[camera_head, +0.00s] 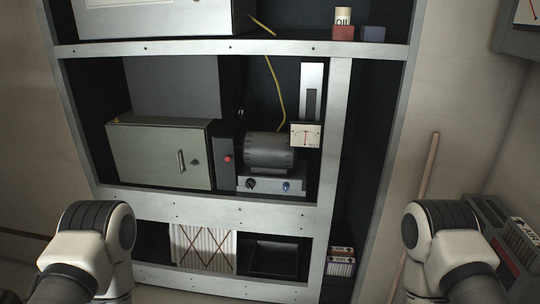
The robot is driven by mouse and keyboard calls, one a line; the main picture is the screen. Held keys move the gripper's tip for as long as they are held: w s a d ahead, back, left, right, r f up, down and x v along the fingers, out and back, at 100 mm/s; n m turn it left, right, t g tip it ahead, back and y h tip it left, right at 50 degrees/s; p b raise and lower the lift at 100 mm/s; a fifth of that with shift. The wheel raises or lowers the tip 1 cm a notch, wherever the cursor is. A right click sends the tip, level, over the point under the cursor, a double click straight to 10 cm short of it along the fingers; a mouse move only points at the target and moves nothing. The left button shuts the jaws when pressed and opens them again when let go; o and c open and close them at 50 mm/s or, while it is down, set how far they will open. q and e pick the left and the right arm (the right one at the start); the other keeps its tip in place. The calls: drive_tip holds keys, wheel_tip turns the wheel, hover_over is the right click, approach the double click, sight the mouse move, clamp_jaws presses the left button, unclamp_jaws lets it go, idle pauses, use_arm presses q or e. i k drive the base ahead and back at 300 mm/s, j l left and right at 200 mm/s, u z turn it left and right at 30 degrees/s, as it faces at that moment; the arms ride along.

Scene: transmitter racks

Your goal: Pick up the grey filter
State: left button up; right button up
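A pale, pleated panel (203,248) with a crossed lattice on its front stands upright in the low bay of the rack. It is the only thing in view that looks like a filter; its colour reads as off-white to light grey, and its lower edge is partly hidden by the rack's bottom rail. Rounded white and black joints of my two arms show at the lower left and lower right. Both grippers are out of view, so I cannot see their fingers or whether they hold anything.
A dark open recess or tray (273,258) is right of the panel. Small labelled boxes (341,261) stand farther right. Above are a grey-green cabinet (160,153) and a motor (268,152). A vented dark unit (503,240) is at right, near a leaning wooden stick (428,180).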

sight(524, 243)
drive_tip(key=z, duration=1.65)
